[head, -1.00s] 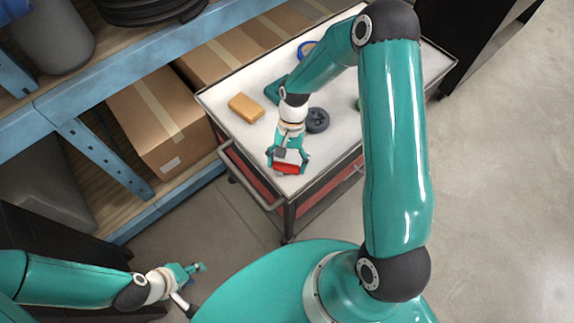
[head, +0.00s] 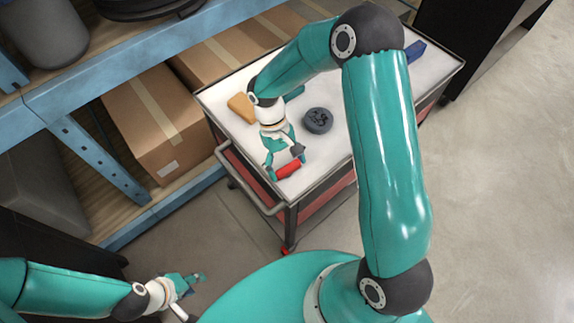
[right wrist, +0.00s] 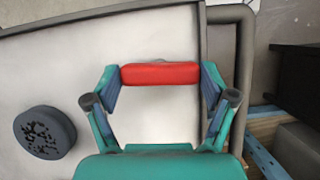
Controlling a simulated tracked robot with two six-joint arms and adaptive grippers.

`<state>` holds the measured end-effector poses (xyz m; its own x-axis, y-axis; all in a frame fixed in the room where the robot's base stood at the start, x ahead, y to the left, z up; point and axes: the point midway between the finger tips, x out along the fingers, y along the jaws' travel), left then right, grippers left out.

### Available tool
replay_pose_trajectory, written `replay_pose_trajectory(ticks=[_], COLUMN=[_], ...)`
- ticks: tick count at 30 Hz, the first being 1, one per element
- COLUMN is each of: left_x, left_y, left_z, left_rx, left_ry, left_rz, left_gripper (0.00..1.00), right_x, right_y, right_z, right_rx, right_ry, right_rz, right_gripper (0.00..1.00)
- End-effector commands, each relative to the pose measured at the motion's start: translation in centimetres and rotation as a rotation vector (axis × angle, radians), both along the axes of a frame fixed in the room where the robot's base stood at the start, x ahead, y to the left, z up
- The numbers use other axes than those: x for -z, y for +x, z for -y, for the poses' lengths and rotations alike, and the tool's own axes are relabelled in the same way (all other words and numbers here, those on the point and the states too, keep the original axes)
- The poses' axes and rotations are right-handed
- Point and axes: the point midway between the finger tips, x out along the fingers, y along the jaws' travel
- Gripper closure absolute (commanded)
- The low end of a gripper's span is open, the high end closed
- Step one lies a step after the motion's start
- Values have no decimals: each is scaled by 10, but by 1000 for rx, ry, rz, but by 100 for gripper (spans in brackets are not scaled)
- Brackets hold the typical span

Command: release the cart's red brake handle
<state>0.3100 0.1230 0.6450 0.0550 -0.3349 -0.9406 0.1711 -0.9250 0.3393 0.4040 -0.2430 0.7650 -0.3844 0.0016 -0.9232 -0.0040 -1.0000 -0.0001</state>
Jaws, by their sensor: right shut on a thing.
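The red brake handle (head: 289,169) is a short red bar at the near corner of the grey cart (head: 262,160). In the right wrist view the red bar (right wrist: 160,74) spans the gap between my fingertips, both touching its ends. My right gripper (head: 284,165) is shut on it, reaching from above the cart top. The handle's mounting is hidden. My left gripper (head: 192,280) hangs low at the lower left, away from the cart; its finger opening is too small to judge.
A dark round wheel (head: 318,120) and an orange-yellow block (head: 242,106) lie on the cart top. A blue object (head: 415,51) lies at its far right. A blue-framed shelf (head: 100,90) with cardboard boxes (head: 155,120) stands left. Floor (head: 490,210) is clear at right.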

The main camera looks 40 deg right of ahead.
Motion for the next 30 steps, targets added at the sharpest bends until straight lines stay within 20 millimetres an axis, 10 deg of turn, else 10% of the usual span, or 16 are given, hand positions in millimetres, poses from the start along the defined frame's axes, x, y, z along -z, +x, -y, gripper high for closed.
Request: replay_pose_trajectory(ticks=[22, 23, 24, 30], left_x=[4, 4, 4, 4], left_y=[0, 0, 0, 0], left_z=[0, 0, 0, 0], left_rx=[0, 0, 0, 0], left_ry=[0, 0, 0, 0], left_rz=[0, 0, 0, 0], left_gripper=[60, 60, 60, 60], right_x=[-1, -1, -1, -1], right_y=[2, 2, 2, 1], right_z=[0, 0, 0, 0], right_rx=[-101, -101, -101, -99], right_ry=[0, -1, -1, 0], right_rz=[8, 8, 8, 4], right_gripper=[52, 12, 5, 0])
